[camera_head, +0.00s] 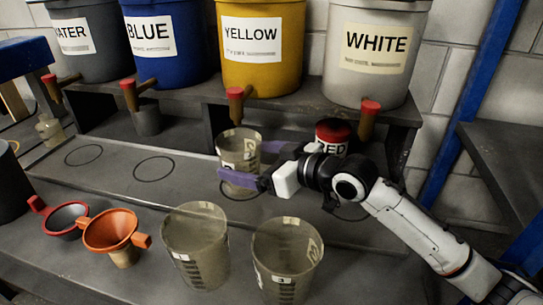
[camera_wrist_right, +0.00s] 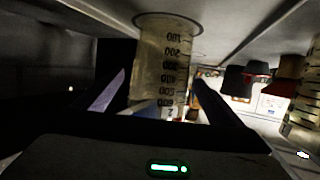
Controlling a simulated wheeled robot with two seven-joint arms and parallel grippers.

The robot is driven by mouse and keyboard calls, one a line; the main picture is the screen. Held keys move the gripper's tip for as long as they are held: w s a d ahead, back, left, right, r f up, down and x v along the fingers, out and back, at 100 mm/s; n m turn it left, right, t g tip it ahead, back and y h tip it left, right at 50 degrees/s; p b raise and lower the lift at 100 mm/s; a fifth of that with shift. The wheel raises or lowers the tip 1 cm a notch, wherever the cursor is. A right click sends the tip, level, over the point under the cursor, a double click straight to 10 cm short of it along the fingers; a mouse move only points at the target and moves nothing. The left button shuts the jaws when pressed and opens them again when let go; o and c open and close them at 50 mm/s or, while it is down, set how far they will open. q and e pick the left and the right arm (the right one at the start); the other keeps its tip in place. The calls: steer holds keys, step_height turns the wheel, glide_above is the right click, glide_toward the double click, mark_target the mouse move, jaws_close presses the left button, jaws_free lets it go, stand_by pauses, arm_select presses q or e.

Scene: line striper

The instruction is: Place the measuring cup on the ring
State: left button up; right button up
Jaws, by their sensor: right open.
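A clear measuring cup (camera_head: 239,145) with black markings stands upright under the yellow bucket's spout. A black ring (camera_head: 240,197) shows around its base, and the cup appears to stand inside it. The cup (camera_wrist_right: 163,65) and ring (camera_wrist_right: 198,24) also show in the right wrist view. My right gripper (camera_head: 247,166) is open, with its purple fingers on either side of the cup; in the wrist view the fingers (camera_wrist_right: 160,95) show gaps beside it. Two more measuring cups (camera_head: 195,250) (camera_head: 287,262) stand in front. My left gripper is not in view.
Empty rings (camera_head: 84,155) (camera_head: 154,168) lie to the left, and another ring (camera_head: 350,212) lies right, partly behind my arm. Buckets, including a yellow bucket (camera_head: 262,65) and white bucket (camera_head: 375,75), stand above. A red-lidded can (camera_head: 333,136) is behind my gripper. Funnels (camera_head: 110,230) (camera_head: 66,217) sit front left.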

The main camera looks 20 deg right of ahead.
steer(key=p+v, duration=0.3)
steer(key=v, duration=0.5)
steer(key=shift+s+d+r, duration=0.15)
steer(key=shift+s+r, duration=0.05)
steer(key=shift+s, duration=0.1)
